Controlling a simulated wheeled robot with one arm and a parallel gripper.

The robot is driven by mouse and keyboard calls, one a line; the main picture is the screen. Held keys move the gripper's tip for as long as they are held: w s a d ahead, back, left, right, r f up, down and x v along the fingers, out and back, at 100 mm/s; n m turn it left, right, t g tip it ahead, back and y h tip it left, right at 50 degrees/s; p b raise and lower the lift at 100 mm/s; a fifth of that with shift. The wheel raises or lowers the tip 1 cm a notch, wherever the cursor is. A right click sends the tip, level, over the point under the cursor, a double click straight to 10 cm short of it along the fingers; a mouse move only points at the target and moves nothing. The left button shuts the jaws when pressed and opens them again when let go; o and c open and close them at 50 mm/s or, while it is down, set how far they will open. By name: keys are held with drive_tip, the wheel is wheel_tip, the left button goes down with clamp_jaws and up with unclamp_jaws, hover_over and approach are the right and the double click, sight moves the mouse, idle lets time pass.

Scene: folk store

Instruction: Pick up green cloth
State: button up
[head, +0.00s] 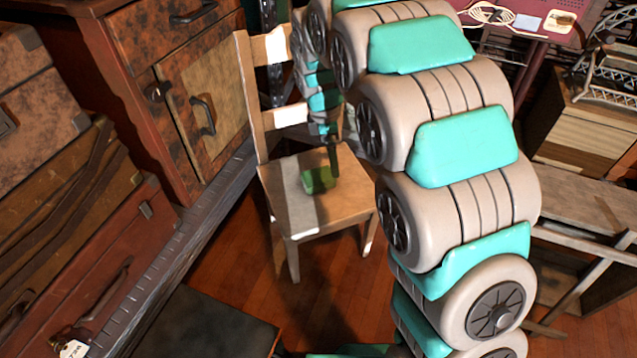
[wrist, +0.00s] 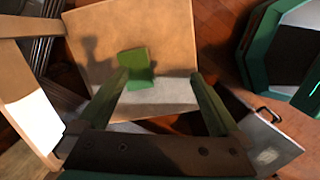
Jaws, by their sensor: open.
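The green cloth (head: 318,180) lies on the seat of a wooden chair (head: 293,219). In the wrist view the cloth (wrist: 136,68) is a small green patch on the bare seat (wrist: 172,40). My gripper (wrist: 161,82) is open, with its two green fingers spread wide. The cloth shows beyond and between the fingertips, nearer the left one. In the head view my gripper (head: 334,172) hangs just above the seat by the cloth. I cannot tell whether a finger touches it. Nothing is held.
The chair's backrest (head: 276,118) rises on the far left side of the seat. A wooden cabinet (head: 185,110) and stacked suitcases (head: 70,215) stand at left. A wooden bench (head: 585,205) stands at right. Bare floor (head: 235,280) shows around the chair.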

sight(318, 176)
drive_tip(key=w+a+f+n, duration=0.1)
drive_tip(key=w+a+f, duration=0.1)
drive_tip(key=w+a+f+n, duration=0.2)
drive_tip(key=shift+a+f+b, duration=0.15)
drive_tip(key=shift+f+b, duration=0.15)
drive_tip(key=shift+w+d+f, duration=0.1)
drive_tip(key=shift+d+f, duration=0.1)
drive_tip(key=shift+f, duration=1.7)
drive_tip(key=shift+d+f, duration=0.2)
drive_tip(key=shift+f, duration=1.65)
drive_tip(key=shift+f, duration=0.25)
drive_tip(key=c, duration=1.2)
drive_tip(key=shift+r, duration=0.1)
drive_tip(key=shift+c, duration=0.2)
wheel_tip(318, 176, up, 4)
drive_tip(key=shift+w+a+f, duration=0.1)
drive_tip(key=shift+f, duration=0.15)
drive_tip(key=shift+r, duration=0.35)
drive_tip(key=s+d, duration=0.3)
drive_tip(key=s, duration=0.4)
drive_tip(key=s+d+r, duration=0.1)
drive_tip(key=s+d, duration=0.3)
drive_tip(key=s, duration=0.3)
drive_tip(key=shift+s, duration=0.35)
